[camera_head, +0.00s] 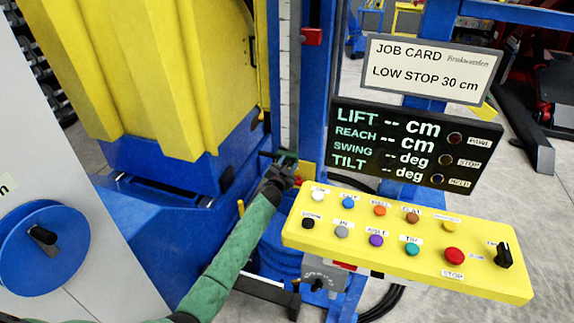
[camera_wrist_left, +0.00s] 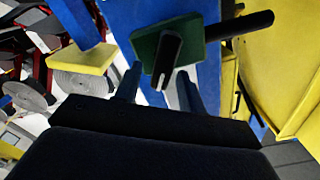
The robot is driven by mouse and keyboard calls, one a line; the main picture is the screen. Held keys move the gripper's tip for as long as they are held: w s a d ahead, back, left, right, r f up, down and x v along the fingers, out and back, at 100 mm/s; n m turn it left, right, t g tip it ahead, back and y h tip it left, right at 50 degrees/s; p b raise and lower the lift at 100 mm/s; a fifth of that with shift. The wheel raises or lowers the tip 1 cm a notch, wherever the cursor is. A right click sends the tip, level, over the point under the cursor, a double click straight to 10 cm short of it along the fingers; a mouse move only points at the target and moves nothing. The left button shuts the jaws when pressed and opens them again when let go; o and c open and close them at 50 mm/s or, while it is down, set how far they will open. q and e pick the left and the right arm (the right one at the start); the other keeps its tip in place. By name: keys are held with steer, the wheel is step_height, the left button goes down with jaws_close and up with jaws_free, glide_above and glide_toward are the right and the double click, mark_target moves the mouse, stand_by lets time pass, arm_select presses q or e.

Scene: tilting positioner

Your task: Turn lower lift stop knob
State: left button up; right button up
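A green stop block (camera_head: 288,156) sits low on the blue mast, beside the pale scale strip. In the left wrist view the green block (camera_wrist_left: 190,32) carries a black knob (camera_wrist_left: 165,60) on its face. This appears to be the lower lift stop knob. My left gripper (camera_wrist_left: 160,88) is open, its two fingers apart at either side of the knob's near end; I cannot tell whether they touch it. In the head view my left gripper (camera_head: 280,176) is just below the green block and hides most of the knob. My right gripper is not in view.
A red block (camera_head: 312,37) is higher on the mast. A yellow control panel (camera_head: 400,245) and a black display (camera_head: 400,145) stand to the right; the job card (camera_head: 432,70) reads LOW STOP 30 cm. A black rod (camera_wrist_left: 245,25) sticks out beside the green block.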

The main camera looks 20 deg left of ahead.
arm_select(q)
jaws_close()
